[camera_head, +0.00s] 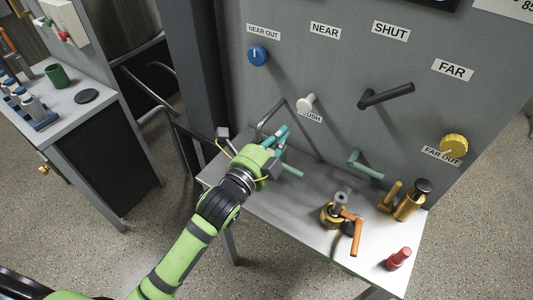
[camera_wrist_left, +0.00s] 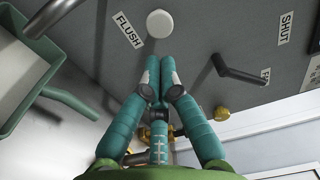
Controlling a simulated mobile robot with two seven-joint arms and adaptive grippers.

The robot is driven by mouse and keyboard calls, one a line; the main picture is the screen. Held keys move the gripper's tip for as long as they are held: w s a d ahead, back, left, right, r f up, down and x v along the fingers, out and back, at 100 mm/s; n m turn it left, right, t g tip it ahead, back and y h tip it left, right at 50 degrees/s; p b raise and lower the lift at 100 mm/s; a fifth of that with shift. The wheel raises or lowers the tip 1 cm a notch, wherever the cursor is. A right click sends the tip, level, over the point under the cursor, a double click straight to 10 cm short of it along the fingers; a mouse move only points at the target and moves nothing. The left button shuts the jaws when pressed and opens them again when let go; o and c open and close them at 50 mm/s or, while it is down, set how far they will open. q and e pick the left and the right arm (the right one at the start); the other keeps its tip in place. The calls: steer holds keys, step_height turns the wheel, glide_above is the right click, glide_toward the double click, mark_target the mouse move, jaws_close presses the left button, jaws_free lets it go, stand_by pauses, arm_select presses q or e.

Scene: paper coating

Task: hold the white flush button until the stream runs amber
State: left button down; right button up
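The white flush button (camera_head: 306,104) sticks out of the grey panel above a FLUSH label. It also shows as a round white disc in the left wrist view (camera_wrist_left: 160,23). My left gripper (camera_head: 283,133) has its teal fingers drawn together and empty. In the left wrist view the fingertips (camera_wrist_left: 160,68) point towards the button and appear just short of it, with a small gap in the picture. A bent grey pipe (camera_head: 266,118) comes out of the panel beside the gripper. I see no stream. My right gripper is not in view.
A black lever (camera_head: 385,96), a blue knob (camera_head: 258,56) and a yellow knob (camera_head: 453,146) are on the panel. A green open container (camera_wrist_left: 35,75) is at left in the wrist view. A brass valve (camera_head: 334,214) and a red item (camera_head: 398,258) stand on the bench.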

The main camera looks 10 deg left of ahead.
arm_select(q)
steer(key=s+a+f+n+g+y, duration=0.2)
steer(key=s+a+f+n+g, duration=0.2)
steer(key=s+f+n, duration=0.35)
steer(key=s+a+f+n+g+y, duration=0.2)
steer(key=s+a+f+n+g, duration=0.3)
steer(key=s, duration=0.4)
steer(key=s+a+f+n+g+y, duration=0.2)
steer(key=s+f+n+g, duration=0.2)
steer(key=s+f+n, duration=0.35)
steer(key=s+f+g, duration=0.1)
steer(key=s+f, duration=0.1)
steer(key=f, duration=1.1)
steer(key=s+f+g, duration=0.1)
steer(key=s+f, duration=0.1)
steer(key=f, duration=1.1)
steer(key=s+a+f+g, duration=0.1)
steer(key=s+a+f, duration=0.2)
steer(key=s+f, duration=0.9)
steer(key=s, duration=0.3)
steer(key=shift+b, duration=0.4)
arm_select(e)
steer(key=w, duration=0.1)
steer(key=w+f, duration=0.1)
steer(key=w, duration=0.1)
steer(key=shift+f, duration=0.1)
